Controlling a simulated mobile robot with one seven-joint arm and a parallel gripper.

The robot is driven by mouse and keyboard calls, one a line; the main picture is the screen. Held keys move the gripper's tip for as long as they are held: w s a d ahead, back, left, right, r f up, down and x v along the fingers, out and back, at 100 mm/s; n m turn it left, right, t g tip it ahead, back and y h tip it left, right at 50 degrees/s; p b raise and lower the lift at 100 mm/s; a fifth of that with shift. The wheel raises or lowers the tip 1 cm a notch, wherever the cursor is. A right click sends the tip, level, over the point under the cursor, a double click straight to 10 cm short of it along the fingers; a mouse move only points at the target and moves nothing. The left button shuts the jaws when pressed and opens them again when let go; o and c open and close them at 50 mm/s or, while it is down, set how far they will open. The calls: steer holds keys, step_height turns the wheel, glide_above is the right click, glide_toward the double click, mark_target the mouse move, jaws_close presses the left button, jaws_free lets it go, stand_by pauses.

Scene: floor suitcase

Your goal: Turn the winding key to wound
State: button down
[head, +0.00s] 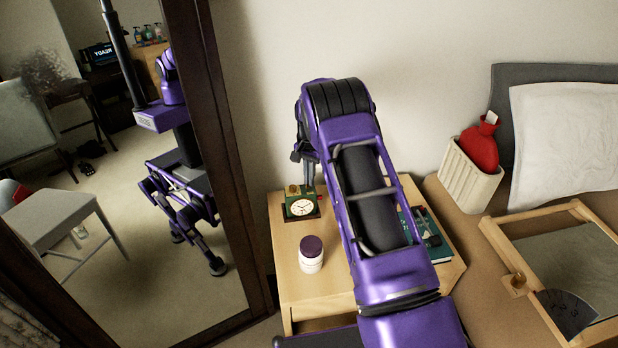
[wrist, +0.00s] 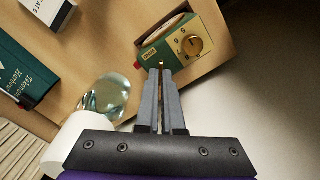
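A small green and brass clock (head: 301,207) stands on the wooden nightstand, its white dial facing the head camera. The wrist view shows another face of the clock (wrist: 160,50), with a round brass knob (wrist: 193,46) on a marked brass plate; I take this knob for the winding key. My gripper (head: 309,183) points down close behind the clock. In the wrist view my gripper's fingertips (wrist: 162,70) are close together, with a narrow gap and a small brass bit at the tips. I cannot tell whether they grip it. The knob is to the right of the fingertips.
A white jar with a dark lid (head: 312,254) stands in front of the clock. A green book (head: 437,250) lies right of my arm. A glass ball (wrist: 110,97) is near the fingers. A mirror (head: 130,200) stands left, a bed right.

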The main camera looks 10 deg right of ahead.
steer(key=m, duration=0.6)
steer(key=shift+s, duration=0.1)
steer(key=m, duration=0.7)
steer(key=shift+s+m, duration=0.1)
steer(key=shift+m, duration=0.3)
steer(key=m, duration=0.7)
steer(key=shift+s+p, duration=0.1)
steer(key=shift+p, duration=0.3)
steer(key=m, duration=0.6)
steer(key=shift+a, duration=0.15)
